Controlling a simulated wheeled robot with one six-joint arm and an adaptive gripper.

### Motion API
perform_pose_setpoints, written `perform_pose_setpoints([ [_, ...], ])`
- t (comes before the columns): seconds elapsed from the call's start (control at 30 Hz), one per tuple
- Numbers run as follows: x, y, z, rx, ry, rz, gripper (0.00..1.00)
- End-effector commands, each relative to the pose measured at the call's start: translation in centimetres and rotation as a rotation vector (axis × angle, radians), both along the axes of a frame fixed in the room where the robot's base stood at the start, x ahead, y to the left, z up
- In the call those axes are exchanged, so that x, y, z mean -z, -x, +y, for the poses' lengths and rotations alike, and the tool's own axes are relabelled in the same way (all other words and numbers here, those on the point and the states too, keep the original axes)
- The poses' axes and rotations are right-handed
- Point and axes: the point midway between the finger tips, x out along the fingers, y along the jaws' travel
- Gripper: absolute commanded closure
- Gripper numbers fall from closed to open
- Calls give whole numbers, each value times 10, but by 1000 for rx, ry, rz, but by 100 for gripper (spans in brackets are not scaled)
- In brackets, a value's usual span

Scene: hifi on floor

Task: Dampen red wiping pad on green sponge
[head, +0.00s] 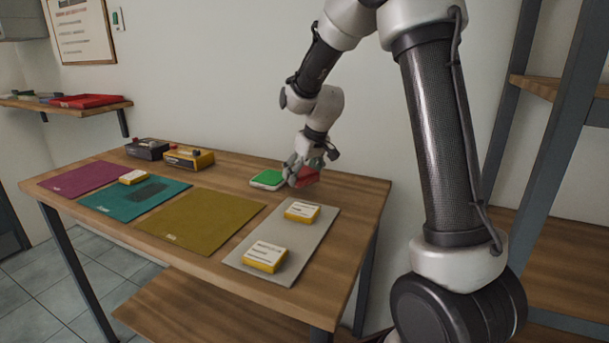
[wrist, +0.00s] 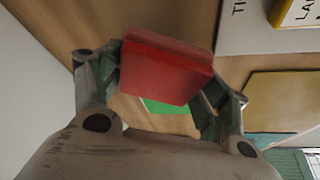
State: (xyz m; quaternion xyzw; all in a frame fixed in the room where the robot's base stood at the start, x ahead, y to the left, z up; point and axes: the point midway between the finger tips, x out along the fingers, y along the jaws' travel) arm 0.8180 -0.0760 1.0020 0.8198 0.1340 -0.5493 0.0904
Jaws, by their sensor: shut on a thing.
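The red wiping pad (wrist: 165,68) is held between the fingers of my gripper (wrist: 168,92) in the wrist view. In the head view the red pad (head: 308,176) shows partly behind my gripper (head: 300,168), near the back right of the table. The green sponge (head: 267,178) lies on the table in a pale holder, just left of my gripper. A bit of green (wrist: 166,107) also shows beyond the pad in the wrist view. The pad looks apart from the sponge. Whether the pad touches the table cannot be told.
Purple (head: 85,177), teal (head: 108,205), olive (head: 190,220) and grey (head: 250,236) mats lie on the wooden table (head: 352,196). Yellow labelled blocks (head: 265,256) sit on the grey and teal mats. Dark (head: 147,149) and yellow (head: 189,158) boxes stand at the back left. A wall is close behind.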

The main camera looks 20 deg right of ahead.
Motion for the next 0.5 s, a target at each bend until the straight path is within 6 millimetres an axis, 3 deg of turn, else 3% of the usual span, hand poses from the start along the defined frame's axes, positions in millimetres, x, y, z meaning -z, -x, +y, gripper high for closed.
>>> perform_pose_setpoints([
  [0.5, -35, -64, 46, -273, 4, 6, 44],
])
